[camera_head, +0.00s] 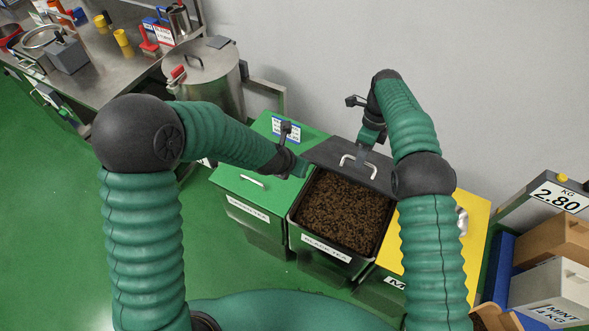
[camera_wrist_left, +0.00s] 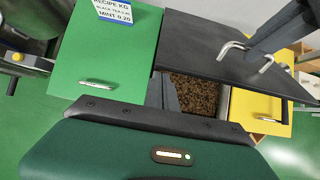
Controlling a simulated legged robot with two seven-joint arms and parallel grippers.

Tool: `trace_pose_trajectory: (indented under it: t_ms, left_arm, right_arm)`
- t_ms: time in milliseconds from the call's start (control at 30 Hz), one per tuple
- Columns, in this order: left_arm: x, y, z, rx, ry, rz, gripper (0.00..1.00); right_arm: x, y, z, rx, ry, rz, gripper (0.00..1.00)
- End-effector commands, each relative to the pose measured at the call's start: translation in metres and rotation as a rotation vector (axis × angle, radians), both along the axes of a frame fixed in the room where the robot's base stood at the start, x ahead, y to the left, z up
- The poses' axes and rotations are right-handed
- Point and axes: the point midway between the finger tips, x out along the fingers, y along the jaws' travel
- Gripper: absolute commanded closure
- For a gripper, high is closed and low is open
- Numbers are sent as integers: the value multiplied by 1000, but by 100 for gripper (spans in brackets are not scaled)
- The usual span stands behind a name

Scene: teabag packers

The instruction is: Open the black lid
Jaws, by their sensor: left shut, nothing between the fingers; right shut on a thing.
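The black lid (camera_head: 333,154) stands raised and tilted at the back of the black tea bin (camera_head: 327,252). The bin's mouth is uncovered and dark brown loose tea (camera_head: 345,213) shows inside. My right gripper (camera_head: 363,150) is shut on the lid's metal handle (camera_head: 350,166). In the left wrist view the lid (camera_wrist_left: 205,42) spans the upper middle, with the handle (camera_wrist_left: 230,48) and my right gripper (camera_wrist_left: 262,52) at its right. My left gripper (camera_head: 301,168) is shut and empty beside the lid's left edge, near the bin's back left corner; its fingertips are partly hidden.
A green-lidded bin (camera_head: 235,185) stands left, and a yellow-lidded bin (camera_head: 475,235) stands right, partly behind my right arm. A steel drum (camera_head: 205,75) and cluttered bench (camera_head: 110,75) are at back left. A scale display (camera_head: 560,197) and boxes are at right. The wall is close behind.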

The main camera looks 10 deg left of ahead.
Motion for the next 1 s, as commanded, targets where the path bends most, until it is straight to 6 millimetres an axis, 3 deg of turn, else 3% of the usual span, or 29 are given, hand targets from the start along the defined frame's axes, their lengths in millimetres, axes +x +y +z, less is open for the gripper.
trace_pose_trajectory:
  t_ms: [233, 267, 400, 1000]
  left_arm:
    - [3, -2, 3, -1, -12, -3, 100]
    - [3, -2, 3, -1, -12, -3, 100]
    - [3, -2, 3, -1, -11, -3, 100]
    - [1, 0, 5, -2, -13, -2, 100]
  right_arm:
    - [0, -3, -7, -6, 0, -3, 100]
    - [0, -3, -6, -7, 0, -3, 86]
    - [-1, -1, -5, -3, 1, -1, 68]
    - [-3, 4, -1, 0, 1, 1, 68]
